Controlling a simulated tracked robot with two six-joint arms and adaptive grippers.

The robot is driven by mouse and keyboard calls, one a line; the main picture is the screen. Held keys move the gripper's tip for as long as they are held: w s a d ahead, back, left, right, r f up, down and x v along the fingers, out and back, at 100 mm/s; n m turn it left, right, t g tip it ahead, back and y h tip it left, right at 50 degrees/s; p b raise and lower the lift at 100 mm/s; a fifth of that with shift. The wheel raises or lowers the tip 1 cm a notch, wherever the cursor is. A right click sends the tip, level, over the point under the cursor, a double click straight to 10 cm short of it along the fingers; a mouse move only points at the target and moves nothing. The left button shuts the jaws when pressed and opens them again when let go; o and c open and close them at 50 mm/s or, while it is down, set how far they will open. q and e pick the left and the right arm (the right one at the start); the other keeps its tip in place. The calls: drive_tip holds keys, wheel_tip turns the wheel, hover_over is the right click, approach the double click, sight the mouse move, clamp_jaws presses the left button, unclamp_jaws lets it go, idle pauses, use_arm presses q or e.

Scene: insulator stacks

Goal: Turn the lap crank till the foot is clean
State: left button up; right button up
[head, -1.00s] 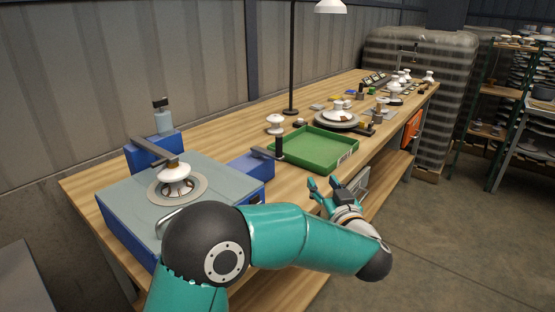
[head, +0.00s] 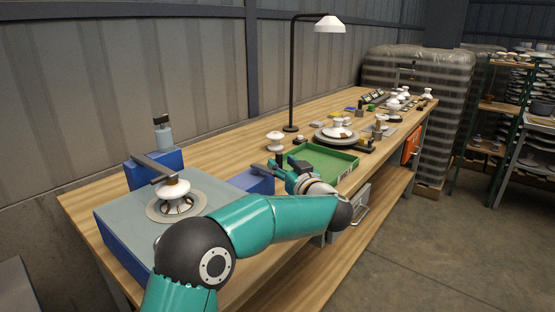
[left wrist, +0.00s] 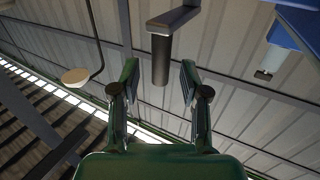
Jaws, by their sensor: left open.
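The lap is a blue box with a grey top (head: 215,185) at the left end of the bench. A white insulator (head: 173,188) stands on its round plate (head: 155,211) under a dark clamp arm; its foot's underside is hidden. The crank has a dark arm (head: 259,167) on a smaller blue box (head: 250,182) and an upright grip (head: 279,157). My left gripper (head: 284,174) is open at the crank grip. In the left wrist view the crank grip (left wrist: 160,60) shows between the spread fingers (left wrist: 158,78), without clear contact. My right gripper is not in view.
A green tray (head: 335,166) lies just beyond my left gripper. A white insulator (head: 275,138) and a lamp (head: 291,90) stand behind. Several insulators and tools cover the far bench. A bottle (head: 163,135) stands behind the lap.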

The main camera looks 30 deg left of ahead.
use_arm(q)
drive_tip(key=shift+x, duration=1.4)
clamp_jaws()
